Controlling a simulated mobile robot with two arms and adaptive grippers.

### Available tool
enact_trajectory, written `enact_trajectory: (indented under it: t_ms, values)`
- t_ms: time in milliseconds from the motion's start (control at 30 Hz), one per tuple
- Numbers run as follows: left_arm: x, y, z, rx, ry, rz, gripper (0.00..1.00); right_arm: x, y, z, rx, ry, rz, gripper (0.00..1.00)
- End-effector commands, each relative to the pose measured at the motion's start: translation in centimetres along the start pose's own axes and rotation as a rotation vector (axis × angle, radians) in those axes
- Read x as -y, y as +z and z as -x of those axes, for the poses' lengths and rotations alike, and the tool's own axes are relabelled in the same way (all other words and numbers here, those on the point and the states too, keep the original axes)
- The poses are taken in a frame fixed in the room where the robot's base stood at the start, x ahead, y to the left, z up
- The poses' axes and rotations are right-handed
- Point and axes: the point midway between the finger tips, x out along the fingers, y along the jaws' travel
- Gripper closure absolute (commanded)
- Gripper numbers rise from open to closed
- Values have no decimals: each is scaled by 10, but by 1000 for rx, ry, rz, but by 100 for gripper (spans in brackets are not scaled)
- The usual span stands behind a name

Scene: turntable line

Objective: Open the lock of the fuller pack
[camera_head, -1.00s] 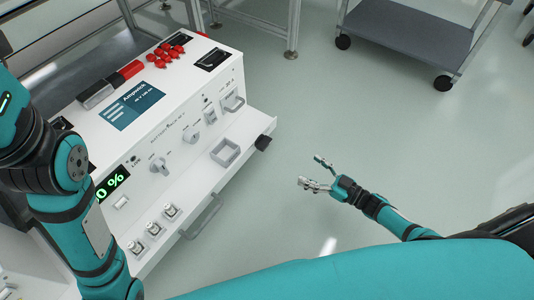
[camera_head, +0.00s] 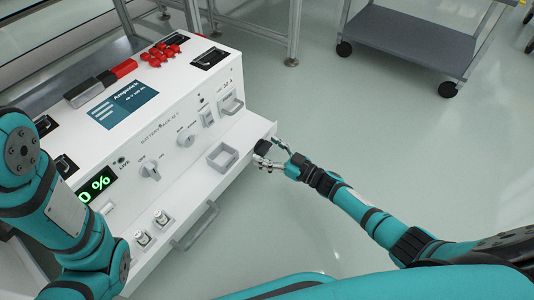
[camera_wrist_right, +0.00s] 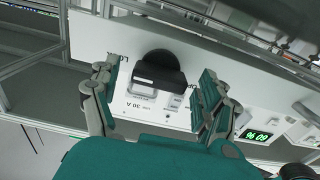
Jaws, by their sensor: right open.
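A white battery pack (camera_head: 165,127) fills the left of the head view. A black knob (camera_head: 262,147) sits at the right end of the pack's front ledge. In the right wrist view the black knob (camera_wrist_right: 158,72) is beside lettering that starts "LO". My right gripper (camera_head: 268,152) is open, its fingers on either side of the knob; I cannot tell whether they touch it. My left arm shows, but its gripper is out of view.
Red caps (camera_head: 163,52) and a black-and-red tool (camera_head: 100,83) lie on the pack. Grey dials, sockets and a handle (camera_head: 197,226) stand out from its front. A grey cart (camera_head: 415,38) stands at the back right. The floor between is clear.

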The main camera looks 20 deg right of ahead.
Motion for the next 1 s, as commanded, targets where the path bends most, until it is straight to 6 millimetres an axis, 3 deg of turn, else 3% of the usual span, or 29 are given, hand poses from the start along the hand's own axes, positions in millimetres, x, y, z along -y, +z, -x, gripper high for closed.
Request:
enact_trajectory:
  t_ms: [367,800,1000]
  values:
    - [-1,-1,2,-1,1,0,100,0,0,-6,1,0,-1,21]
    - [-1,-1,2,-2,1,0,100,0,0,-6,0,0,-1,78]
    - [-1,-1,2,-2,1,0,100,0,0,-6,0,0,13,78]
